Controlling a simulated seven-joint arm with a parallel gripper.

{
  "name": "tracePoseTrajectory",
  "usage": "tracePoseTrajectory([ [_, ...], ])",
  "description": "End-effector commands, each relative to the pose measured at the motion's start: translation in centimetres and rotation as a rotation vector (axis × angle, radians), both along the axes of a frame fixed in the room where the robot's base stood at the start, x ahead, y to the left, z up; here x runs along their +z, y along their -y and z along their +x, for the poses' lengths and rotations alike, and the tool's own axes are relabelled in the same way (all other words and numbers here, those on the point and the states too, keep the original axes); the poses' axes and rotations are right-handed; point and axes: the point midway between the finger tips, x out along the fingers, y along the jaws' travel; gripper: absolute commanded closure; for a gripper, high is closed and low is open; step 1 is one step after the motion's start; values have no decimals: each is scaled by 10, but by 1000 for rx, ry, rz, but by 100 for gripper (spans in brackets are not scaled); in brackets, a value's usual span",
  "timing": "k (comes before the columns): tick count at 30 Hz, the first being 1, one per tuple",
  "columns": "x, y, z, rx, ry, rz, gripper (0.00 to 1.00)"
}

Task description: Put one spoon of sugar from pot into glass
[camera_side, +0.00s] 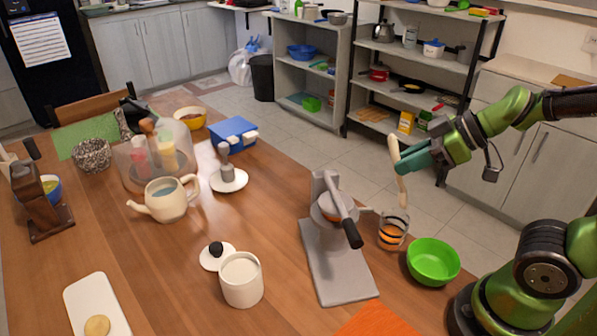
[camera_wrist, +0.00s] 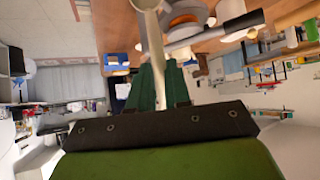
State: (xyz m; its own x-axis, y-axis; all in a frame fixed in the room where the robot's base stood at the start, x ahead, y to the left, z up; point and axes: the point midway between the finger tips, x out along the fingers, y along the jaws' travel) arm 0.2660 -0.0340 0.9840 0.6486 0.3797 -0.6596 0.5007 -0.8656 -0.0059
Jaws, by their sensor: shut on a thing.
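My gripper (camera_side: 402,161) is shut on a cream-coloured spoon (camera_side: 402,188), held nearly upright. The spoon's lower end is at or just above the rim of the glass (camera_side: 393,231), which has orange and dark bands; I cannot tell whether it dips inside. In the wrist view, the spoon (camera_wrist: 152,35) runs up from between my green fingers (camera_wrist: 158,80). Whether the spoon carries sugar cannot be seen. The white pot (camera_side: 241,283) stands open at the front middle of the table, with pale contents. Its white lid with a black knob (camera_side: 216,256) lies just behind it.
A green bowl (camera_side: 433,262) stands right of the glass. A grey press with a black handle (camera_side: 338,270) stands close on its left. An orange mat (camera_side: 374,322) lies in front. A teapot (camera_side: 167,200) and a blue box (camera_side: 232,134) are farther left.

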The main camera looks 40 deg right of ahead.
Motion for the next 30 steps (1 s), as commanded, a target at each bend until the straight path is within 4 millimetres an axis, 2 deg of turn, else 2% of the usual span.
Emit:
tracePoseTrajectory([
  [15, 45, 1, 0, -1, 4, 0, 100],
  [27, 51, 0, 0, -1, 0, -1, 100],
  [30, 58, 1, 1, 1, -3, -6, 100],
])
